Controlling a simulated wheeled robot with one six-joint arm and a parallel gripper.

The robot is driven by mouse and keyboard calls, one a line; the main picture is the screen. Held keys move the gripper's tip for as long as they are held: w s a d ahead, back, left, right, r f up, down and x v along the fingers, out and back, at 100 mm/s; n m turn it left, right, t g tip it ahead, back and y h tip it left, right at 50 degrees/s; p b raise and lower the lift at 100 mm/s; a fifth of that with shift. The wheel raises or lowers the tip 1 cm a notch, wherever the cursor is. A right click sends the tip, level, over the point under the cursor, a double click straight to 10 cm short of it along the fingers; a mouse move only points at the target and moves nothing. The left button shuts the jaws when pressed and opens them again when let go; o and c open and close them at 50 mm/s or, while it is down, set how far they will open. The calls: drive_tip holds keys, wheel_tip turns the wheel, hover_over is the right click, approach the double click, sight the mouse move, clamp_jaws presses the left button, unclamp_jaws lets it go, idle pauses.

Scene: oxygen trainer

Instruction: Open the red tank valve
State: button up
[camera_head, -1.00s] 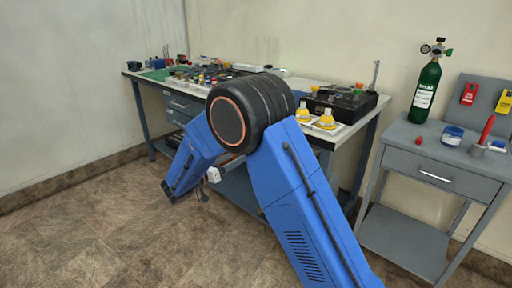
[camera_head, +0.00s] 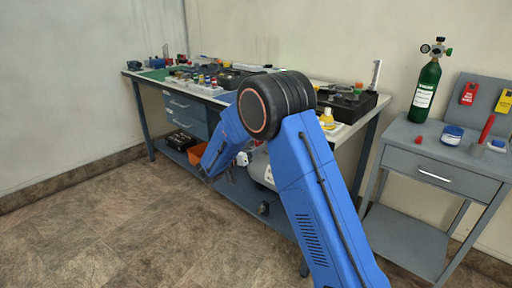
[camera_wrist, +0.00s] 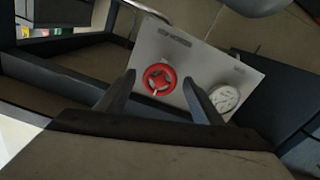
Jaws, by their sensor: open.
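In the wrist view a red round handwheel valve (camera_wrist: 159,79) with spokes sits on a light grey panel (camera_wrist: 178,50). A small lettered label is above it, too small to read surely. My gripper (camera_wrist: 160,80) is open, with one finger to each side of the red valve in the picture. Nothing is held between the fingers. I cannot tell the distance from the fingers to the valve. In the head view my blue arm hides the panel, and the valve cannot be made out there.
A round white-faced gauge (camera_wrist: 224,98) is on the panel, close to the right finger. A long workbench (camera_head: 355,128) stands behind my arm, with an orange bin (camera_head: 197,153) on its lower shelf. A green cylinder (camera_head: 426,92) stands on a grey side table (camera_head: 400,157). The floor at left is clear.

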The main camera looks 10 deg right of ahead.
drive_tip(key=c, duration=1)
drive_tip(key=shift+c, duration=0.2)
